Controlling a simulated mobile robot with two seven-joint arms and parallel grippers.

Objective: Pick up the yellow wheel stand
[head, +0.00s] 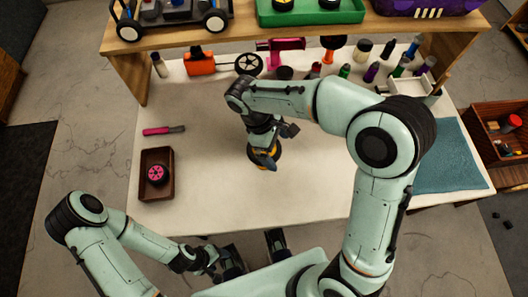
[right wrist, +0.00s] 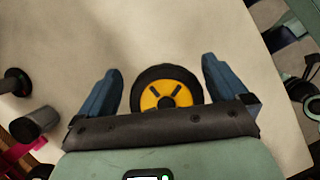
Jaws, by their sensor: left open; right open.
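The yellow wheel stand (right wrist: 165,90) shows as a black tyre with a yellow hub in the right wrist view. It lies between the two blue fingers of my right gripper (right wrist: 160,85), with a gap to each finger. Its lower part is hidden behind the gripper body. In the head view the yellow wheel stand (head: 252,153) is on the table's middle, mostly covered by my right gripper (head: 265,160), which is open above it. My left gripper (head: 232,264) is open and empty near the table's front edge, well away from the stand.
A brown tray (head: 144,190) with a pink-hubbed wheel (head: 157,174) sits at the table's left. A pink-handled tool (head: 164,130) lies behind it. Bottles and an orange tool (head: 201,64) line the back under a shelf. A teal mat (head: 447,160) lies right. The table's left-centre is clear.

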